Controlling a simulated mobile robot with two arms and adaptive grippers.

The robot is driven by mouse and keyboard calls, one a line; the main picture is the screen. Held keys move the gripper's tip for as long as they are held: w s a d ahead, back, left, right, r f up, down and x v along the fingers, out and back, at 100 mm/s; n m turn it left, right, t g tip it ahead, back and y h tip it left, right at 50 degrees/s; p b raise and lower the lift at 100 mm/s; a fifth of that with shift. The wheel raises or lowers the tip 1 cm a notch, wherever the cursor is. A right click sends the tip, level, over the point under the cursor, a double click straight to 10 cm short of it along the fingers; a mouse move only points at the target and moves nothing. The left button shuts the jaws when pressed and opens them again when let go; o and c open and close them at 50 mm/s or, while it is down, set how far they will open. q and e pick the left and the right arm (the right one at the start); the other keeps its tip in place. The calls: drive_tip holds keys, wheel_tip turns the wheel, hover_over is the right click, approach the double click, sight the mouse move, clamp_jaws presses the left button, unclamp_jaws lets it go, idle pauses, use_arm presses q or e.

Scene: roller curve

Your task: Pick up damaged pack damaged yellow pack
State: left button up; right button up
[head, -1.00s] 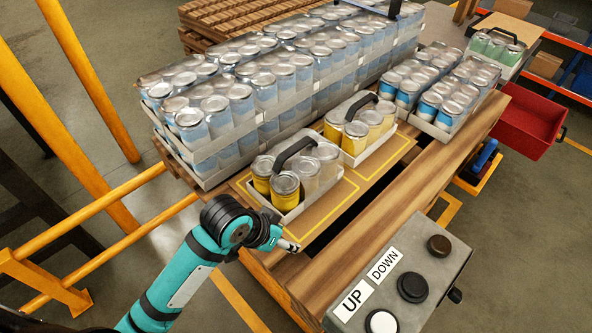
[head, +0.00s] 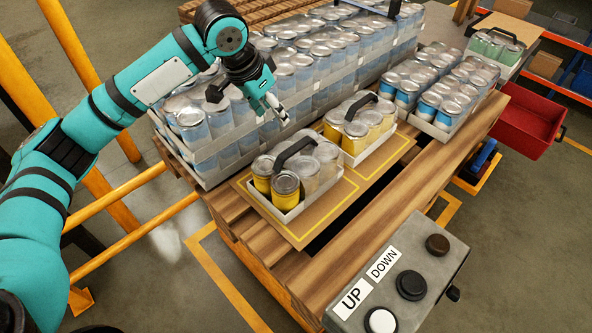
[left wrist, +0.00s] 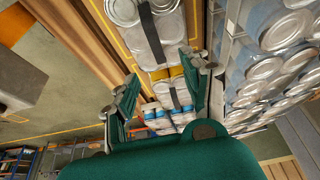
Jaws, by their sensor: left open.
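Two small yellow can packs with black strap handles sit in white trays on the pallet's yellow-outlined board. The near pack (head: 286,186) shows yellow cans in front and paler, greyish cans behind. The far pack (head: 372,122) stands just behind it to the right. I cannot tell for certain which is damaged. My left gripper (head: 275,110) is open and empty, above and behind the near pack, beside the tall blue can stack. In the left wrist view, the open fingers (left wrist: 158,72) frame the packs from above, touching neither. My right gripper is not in view.
A large stack of wrapped blue cans (head: 215,135) stands close on the left. Blue packs (head: 440,108) stand at the right. A grey UP/DOWN button box (head: 400,275) is at the front. A red bin (head: 530,130) is on the right.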

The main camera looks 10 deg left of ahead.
use_arm(q)
drive_tip(key=p, duration=0.2)
approach(295, 147)
drive_tip(key=x, duration=0.5)
drive_tip(key=shift+w+a, duration=0.2)
drive_tip(key=shift+a, duration=0.05)
drive_tip(key=shift+w+d+f, duration=0.1)
drive_tip(key=shift+d+f, duration=0.15)
drive_tip(key=shift+f, duration=0.2)
drive_tip(key=x, duration=0.2)
drive_tip(key=p+x, duration=0.1)
drive_tip(key=shift+d+f, duration=0.3)
drive_tip(key=shift+f, duration=0.05)
drive_tip(key=shift+w+f+p, duration=0.15)
drive_tip(key=shift+f+p, duration=0.15)
drive_tip(key=shift+f, duration=0.05)
drive_tip(key=shift+f, duration=0.1)
clamp_jaws()
